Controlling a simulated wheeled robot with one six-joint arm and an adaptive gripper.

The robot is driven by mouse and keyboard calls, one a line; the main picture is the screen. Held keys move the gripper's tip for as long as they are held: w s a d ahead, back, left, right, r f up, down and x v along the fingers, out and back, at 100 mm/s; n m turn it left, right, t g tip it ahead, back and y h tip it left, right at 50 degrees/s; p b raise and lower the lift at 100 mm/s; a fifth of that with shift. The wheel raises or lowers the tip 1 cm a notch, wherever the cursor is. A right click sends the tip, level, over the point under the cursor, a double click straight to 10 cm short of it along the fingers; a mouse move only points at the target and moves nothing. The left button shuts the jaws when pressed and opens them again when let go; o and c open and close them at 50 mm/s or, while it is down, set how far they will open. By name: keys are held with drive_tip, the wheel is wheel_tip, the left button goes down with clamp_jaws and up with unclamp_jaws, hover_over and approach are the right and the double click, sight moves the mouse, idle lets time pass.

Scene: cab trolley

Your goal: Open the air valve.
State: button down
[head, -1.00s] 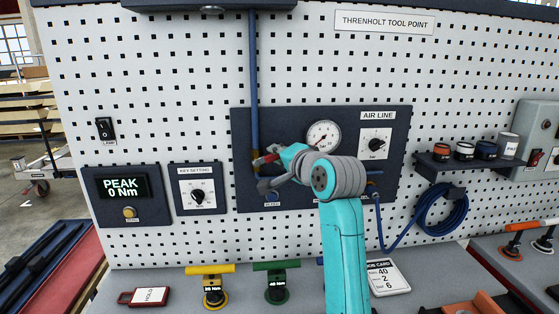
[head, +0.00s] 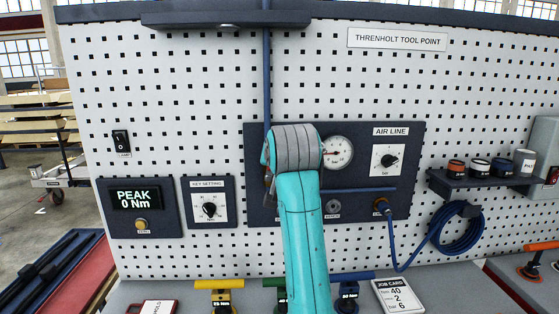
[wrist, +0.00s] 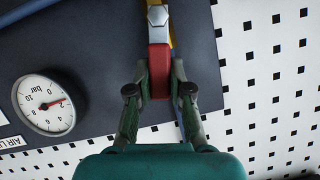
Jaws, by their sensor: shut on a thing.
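The air valve's red handle (wrist: 159,72) shows in the wrist view, below a silver nut (wrist: 157,16) on a brass-coloured fitting. My gripper (wrist: 159,88) is shut on the handle, one finger on each side. The handle lies roughly in line with the vertical pipe. In the head view my arm hides the handle and most of my gripper. The pressure gauge (head: 337,153) is right of my arm; its red needle points left there. The gauge also shows in the wrist view (wrist: 47,104), where the picture is turned upside down.
The blue pipe (head: 267,75) runs down to the dark air-line panel (head: 400,205). A pressure knob (head: 389,160) and coiled blue hose (head: 460,232) are to the right. The bench below holds coloured T-handle tools (head: 218,285) and a job card (head: 398,296).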

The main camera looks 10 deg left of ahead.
drive_tip(key=shift+s+a+n+h, duration=0.15)
drive_tip(key=shift+a+n+h, duration=0.5)
drive_tip(key=shift+n, duration=0.25)
drive_tip(key=c, duration=1)
unclamp_jaws()
drive_tip(key=shift+a, duration=0.1)
drive_tip(key=shift+c, duration=0.2)
drive_tip(key=v, duration=1.2)
drive_tip(key=shift+f, duration=0.2)
drive_tip(key=shift+s, duration=0.2)
